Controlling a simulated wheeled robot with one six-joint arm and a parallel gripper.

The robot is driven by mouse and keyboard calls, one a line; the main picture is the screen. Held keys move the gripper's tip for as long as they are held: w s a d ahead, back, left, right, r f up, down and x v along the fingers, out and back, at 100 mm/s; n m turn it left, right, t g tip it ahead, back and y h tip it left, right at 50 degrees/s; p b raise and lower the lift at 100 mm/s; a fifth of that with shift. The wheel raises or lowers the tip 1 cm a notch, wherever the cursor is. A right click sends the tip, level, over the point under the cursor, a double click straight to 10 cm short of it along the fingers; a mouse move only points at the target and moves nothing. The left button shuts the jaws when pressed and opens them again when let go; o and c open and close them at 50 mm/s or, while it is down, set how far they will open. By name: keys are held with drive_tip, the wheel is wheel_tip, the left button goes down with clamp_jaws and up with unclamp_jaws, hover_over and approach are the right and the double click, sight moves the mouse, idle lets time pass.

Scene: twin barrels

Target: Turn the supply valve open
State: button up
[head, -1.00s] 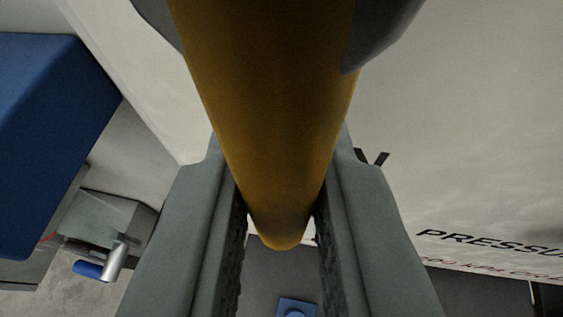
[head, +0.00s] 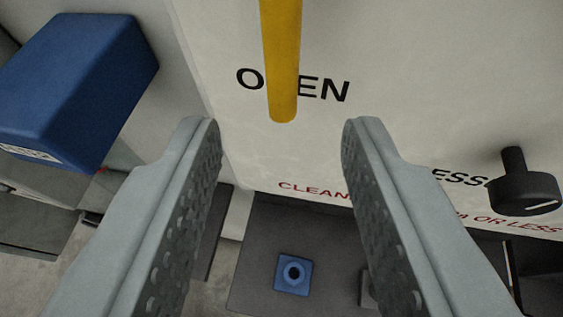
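A yellow bar (head: 284,60), which looks like the valve handle, comes down from the top edge of the head view. Its rounded lower end lies over the word OPEN on a pale panel (head: 420,70). The valve body and the bar's upper end are out of view. My gripper (head: 281,130) is open and empty. Its two grey fingers stand wide apart, to the left and right below the bar's end, and neither touches the bar.
A black knob (head: 527,185) sticks out of the panel at the right. A blue box (head: 75,85) stands at the upper left. A dark surface with a small blue square fitting (head: 293,274) lies below, between the fingers.

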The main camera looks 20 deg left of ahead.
drive_tip(key=v, duration=0.8)
drive_tip(key=shift+s, duration=0.3)
drive_tip(key=shift+r, duration=0.1)
drive_tip(key=s+a+f+m+h, duration=0.3)
drive_tip(key=s+a+f, duration=0.6)
drive_tip(key=s+a, duration=0.5)
drive_tip(key=s+a+f+t, duration=0.2)
drive_tip(key=s+a+f, duration=0.2)
drive_tip(key=s+f, duration=0.5)
drive_tip(key=s+a+f+t, duration=0.2)
drive_tip(key=s+a+f, duration=0.3)
drive_tip(key=s+f, duration=0.4)
drive_tip(key=shift+s+a, duration=0.15)
drive_tip(key=shift+s, duration=0.35)
